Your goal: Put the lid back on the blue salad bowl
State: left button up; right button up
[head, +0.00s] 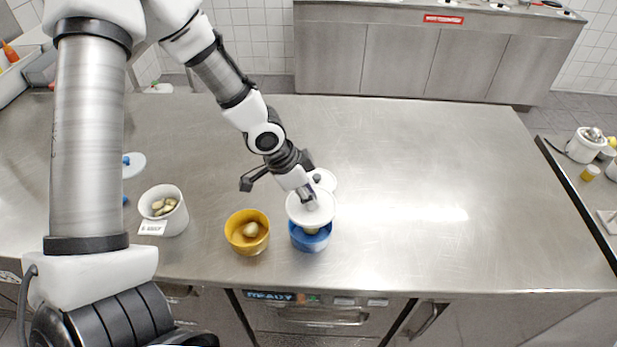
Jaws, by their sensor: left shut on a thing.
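The blue salad bowl (310,243) stands near the front edge of the steel table, with something yellow showing inside. My left gripper (309,200) is shut on a round white lid (323,214). It holds the lid over the back part of the bowl. The front of the opening still shows below the lid. I cannot tell whether the lid touches the rim. A second white lid (326,180) lies just behind, partly hidden by my gripper. My right gripper is not in view.
A yellow bowl (236,240) with pale food stands left of the blue bowl. A labelled white tub (176,224) is further left. A white lid with a blue knob (137,167) lies behind the tub. The table's right half is clear.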

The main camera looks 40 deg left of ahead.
pick_arm(q)
jog(key=shift+w+a+f, duration=0.1)
jog(key=shift+a+f, duration=0.05)
jog(key=shift+f, duration=0.1)
jog(key=shift+f+b, duration=0.45)
jog(key=shift+b, duration=0.05)
notch_tip(320, 180, down, 5)
jog(key=b, duration=0.5)
jog(key=shift+f, duration=0.15)
jog(key=shift+f+b, duration=0.15)
jog(key=shift+b, duration=0.35)
dwell(0.9)
dwell(0.4)
jog(key=o, duration=1)
jog(key=shift+c, duration=0.2)
jog(key=shift+o, duration=0.4)
